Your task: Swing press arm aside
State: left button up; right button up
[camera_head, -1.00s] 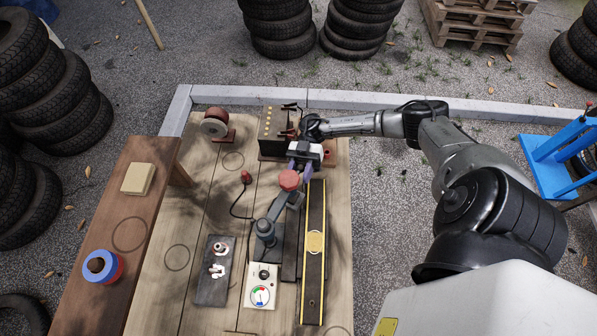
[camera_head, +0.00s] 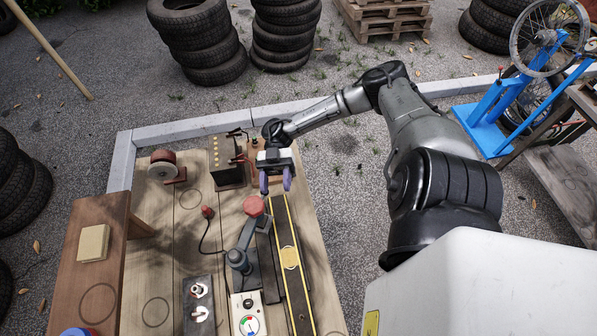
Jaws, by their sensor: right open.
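The press arm (camera_head: 247,231) is a grey lever with a red round knob (camera_head: 254,205) at its far end. It rises from a dark grey pivot post (camera_head: 238,262) on the wooden bench and angles away and slightly right. My right gripper (camera_head: 276,184) is open, with two purple fingertips pointing down toward the bench. It is just beyond and to the right of the red knob, and nothing shows between its fingers. I cannot tell its exact height above the bench. My left gripper is out of view.
A gauge box (camera_head: 247,313) and metal plate (camera_head: 198,305) are nearer. A battery-like box (camera_head: 226,162) and a reel (camera_head: 162,165) stand at the back. A red-ended cable (camera_head: 207,212) lies left.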

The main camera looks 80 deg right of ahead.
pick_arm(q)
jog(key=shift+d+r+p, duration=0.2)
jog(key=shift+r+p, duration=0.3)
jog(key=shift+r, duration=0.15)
pick_arm(e)
jog(key=s+d+r, duration=0.1)
jog(key=s+r, duration=0.2)
jog(key=s, duration=0.3)
jog(key=shift+d+r, duration=0.25)
jog(key=shift+r, duration=0.15)
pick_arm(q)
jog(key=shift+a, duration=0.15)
